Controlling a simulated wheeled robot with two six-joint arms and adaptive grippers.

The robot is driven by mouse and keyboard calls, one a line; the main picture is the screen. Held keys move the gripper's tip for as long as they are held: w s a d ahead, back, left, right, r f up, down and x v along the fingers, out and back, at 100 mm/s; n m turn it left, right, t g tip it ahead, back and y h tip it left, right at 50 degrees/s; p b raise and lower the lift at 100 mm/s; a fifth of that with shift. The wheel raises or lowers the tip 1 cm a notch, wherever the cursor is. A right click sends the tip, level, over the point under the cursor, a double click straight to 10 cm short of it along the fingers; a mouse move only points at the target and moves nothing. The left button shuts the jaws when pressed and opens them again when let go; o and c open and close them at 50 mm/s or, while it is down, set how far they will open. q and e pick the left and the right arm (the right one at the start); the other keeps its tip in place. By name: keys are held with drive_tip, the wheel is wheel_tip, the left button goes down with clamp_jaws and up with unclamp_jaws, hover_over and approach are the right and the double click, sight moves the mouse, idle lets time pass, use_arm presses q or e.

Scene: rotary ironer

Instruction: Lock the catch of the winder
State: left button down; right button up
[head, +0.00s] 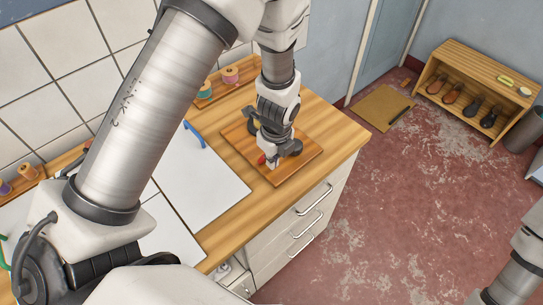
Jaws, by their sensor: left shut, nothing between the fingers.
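My left arm reaches across the counter, and my left gripper (274,160) points down, shut and empty, over a brown wooden board (302,164). A small red part (261,159) shows at the left side of the gripper, touching it or just behind it; I cannot tell which. A bit of yellow shows behind the gripper's upper part. I cannot make out the winder's body or its catch; the gripper covers the middle of the board. Part of my right arm shows at the lower right, without its gripper.
The board lies on a wooden counter (335,137) with drawers below. A white panel (205,178) with a blue handle (194,135) is left of it. Thread spools (230,75) stand at the wall. A shoe rack (468,80) stands far right, with open red floor between.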

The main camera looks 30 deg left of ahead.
use_arm(q)
drive_tip(key=shift+w+a, duration=0.2)
drive_tip(key=shift+r, duration=0.15)
